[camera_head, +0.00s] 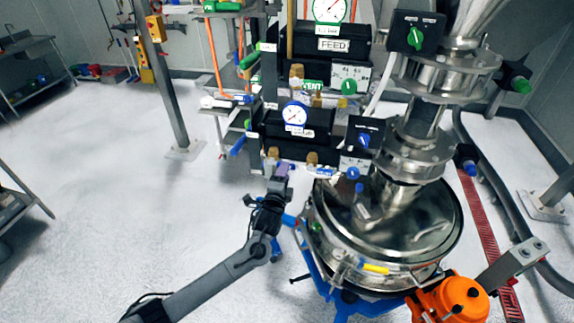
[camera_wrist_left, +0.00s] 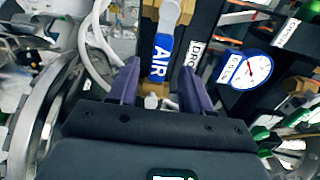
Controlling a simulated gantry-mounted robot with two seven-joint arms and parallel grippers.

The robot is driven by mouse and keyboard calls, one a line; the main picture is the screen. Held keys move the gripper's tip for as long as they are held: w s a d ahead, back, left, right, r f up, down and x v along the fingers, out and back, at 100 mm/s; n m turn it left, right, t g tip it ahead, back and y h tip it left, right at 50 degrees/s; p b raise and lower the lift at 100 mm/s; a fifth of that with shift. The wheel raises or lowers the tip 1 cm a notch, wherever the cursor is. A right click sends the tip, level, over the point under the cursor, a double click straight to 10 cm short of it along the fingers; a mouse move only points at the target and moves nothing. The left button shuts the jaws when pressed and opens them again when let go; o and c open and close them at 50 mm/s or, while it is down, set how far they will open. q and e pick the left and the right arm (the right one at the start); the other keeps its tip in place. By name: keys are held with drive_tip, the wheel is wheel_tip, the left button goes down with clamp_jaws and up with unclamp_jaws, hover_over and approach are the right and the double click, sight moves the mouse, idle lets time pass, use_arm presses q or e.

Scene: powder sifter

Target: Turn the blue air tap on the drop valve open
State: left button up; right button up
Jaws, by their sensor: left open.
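The blue air tap handle (camera_wrist_left: 163,48), lettered AIR, shows in the left wrist view. It lies lengthwise in the picture, its far end at a silver-white fitting (camera_wrist_left: 170,8). My left gripper (camera_wrist_left: 158,78) is open, with one purple finger on each side of the handle's near part. I cannot tell if either finger touches it. In the head view my left gripper (camera_head: 281,171) is at the lower left of the black drop valve unit (camera_head: 312,131). The tap is hard to make out there. My right gripper is not in view.
A blue-rimmed gauge (camera_head: 294,114) sits on the drop unit. The black feed unit (camera_head: 333,46) with green fittings is above it. A round steel sifter (camera_head: 325,237) on a blue frame stands to the right of my left arm. Open floor (camera_head: 110,160) lies left.

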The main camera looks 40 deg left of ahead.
use_arm(q)
drive_tip(key=shift+x, duration=2.2)
clamp_jaws()
